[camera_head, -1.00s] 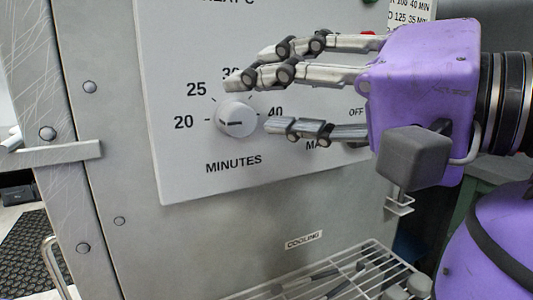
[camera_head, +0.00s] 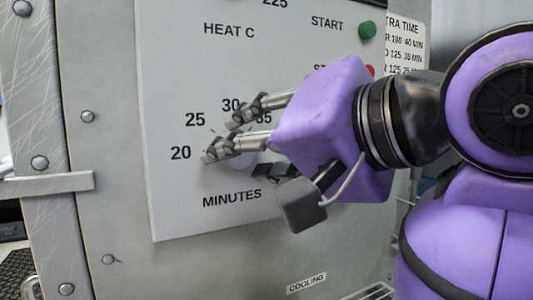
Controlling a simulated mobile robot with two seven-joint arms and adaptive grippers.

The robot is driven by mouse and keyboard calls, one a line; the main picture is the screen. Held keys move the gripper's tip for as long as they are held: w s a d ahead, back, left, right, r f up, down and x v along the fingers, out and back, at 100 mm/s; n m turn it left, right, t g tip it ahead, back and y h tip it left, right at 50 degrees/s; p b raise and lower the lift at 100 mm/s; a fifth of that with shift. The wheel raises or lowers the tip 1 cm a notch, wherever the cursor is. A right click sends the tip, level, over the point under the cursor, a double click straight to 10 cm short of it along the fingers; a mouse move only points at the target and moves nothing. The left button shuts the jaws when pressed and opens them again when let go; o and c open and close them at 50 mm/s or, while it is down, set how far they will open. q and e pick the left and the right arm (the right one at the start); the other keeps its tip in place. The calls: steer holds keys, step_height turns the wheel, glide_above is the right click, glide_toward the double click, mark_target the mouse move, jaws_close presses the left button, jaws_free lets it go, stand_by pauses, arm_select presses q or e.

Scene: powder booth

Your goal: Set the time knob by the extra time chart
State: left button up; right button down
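The white time knob (camera_head: 243,160) is on the panel above the word MINUTES, amid the marks 20, 25, 30 and 35. My fingers cover most of it, so its pointer is hidden. My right gripper (camera_head: 238,160) comes in from the right, two fingers across the knob's upper left and one at its lower right. I cannot tell whether they touch or grip it. The extra time chart (camera_head: 405,45) is at the upper right, partly cut off and covered by my arm; lines with 100 40 MIN and 125 35 MIN show. My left gripper is out of view.
The light panel (camera_head: 180,210) also has a green START button (camera_head: 367,30) and a red button (camera_head: 370,70) partly behind my gripper. A metal latch bar (camera_head: 50,184) sticks out at the left. A wire rack (camera_head: 375,292) shows at the bottom.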

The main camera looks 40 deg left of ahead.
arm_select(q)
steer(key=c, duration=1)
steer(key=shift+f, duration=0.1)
